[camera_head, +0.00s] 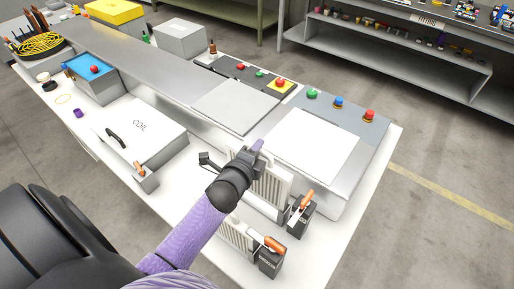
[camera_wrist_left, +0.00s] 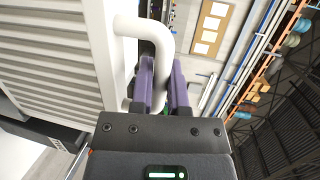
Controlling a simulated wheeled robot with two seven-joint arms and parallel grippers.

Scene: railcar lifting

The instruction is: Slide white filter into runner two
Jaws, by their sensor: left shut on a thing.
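A white slatted filter (camera_head: 270,187) stands upright near the front right of the bench; it fills the left of the left wrist view (camera_wrist_left: 50,55). My left gripper (camera_head: 257,147) is at its upper left edge. Its purple fingers (camera_wrist_left: 161,85) are shut around the white tubular handle (camera_wrist_left: 142,27) on the filter's side. A second white slatted panel (camera_head: 236,233) stands nearer, partly hidden by my left arm. Dark blocks with orange levers (camera_head: 301,214) and (camera_head: 270,257) stand at the right ends of the two panels. I cannot tell which runner is number two. My right gripper is not in view.
A white box marked COIL (camera_head: 140,130) stands left on the white bench. Behind the filter is a grey console with a blank white plate (camera_head: 312,146) and coloured buttons. A small dark clamp (camera_head: 208,161) lies left of the gripper. Bare floor lies right.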

